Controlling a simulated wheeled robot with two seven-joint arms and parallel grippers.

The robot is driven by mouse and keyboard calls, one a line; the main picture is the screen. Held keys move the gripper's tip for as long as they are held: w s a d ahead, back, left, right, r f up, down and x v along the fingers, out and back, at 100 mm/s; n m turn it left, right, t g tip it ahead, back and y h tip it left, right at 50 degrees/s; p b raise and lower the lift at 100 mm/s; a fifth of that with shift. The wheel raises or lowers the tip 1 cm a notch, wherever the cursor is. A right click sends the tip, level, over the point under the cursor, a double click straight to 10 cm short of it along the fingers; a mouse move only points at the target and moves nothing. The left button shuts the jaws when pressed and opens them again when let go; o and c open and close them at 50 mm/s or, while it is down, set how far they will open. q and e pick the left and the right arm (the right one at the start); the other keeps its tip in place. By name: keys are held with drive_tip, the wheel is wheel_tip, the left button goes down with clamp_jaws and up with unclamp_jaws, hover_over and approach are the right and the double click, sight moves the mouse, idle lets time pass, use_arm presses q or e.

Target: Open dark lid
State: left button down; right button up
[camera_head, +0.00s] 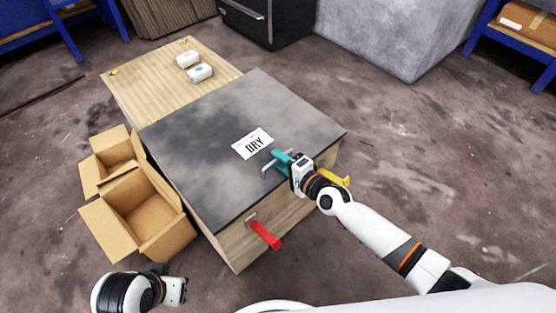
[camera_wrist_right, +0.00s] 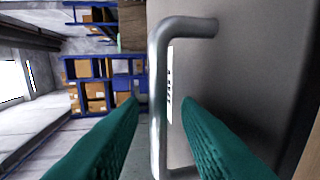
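The dark lid (camera_head: 190,150) lies flat on a wooden crate and carries a white label reading "DRY" (camera_head: 252,144). A metal bar handle (camera_head: 266,167) is fixed to the lid near its right front edge. My right gripper (camera_head: 274,159) is at this handle, with teal fingers. In the right wrist view the handle bar (camera_wrist_right: 158,100) runs between the two spread fingers (camera_wrist_right: 160,105), with gaps on both sides. The right gripper is open. My left gripper (camera_head: 178,291) is low at the left, away from the lid; its fingers do not show clearly.
Behind, a light wooden lid (camera_head: 140,85) bears two small white items (camera_head: 199,72). Open cardboard boxes (camera_head: 140,205) stand at the left. The floor at the right is clear.

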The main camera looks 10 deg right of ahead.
drive_tip(key=shift+w+a+f, duration=0.1)
drive_tip(key=shift+w+a, duration=0.25)
drive_tip(key=shift+w, duration=0.15)
clamp_jaws()
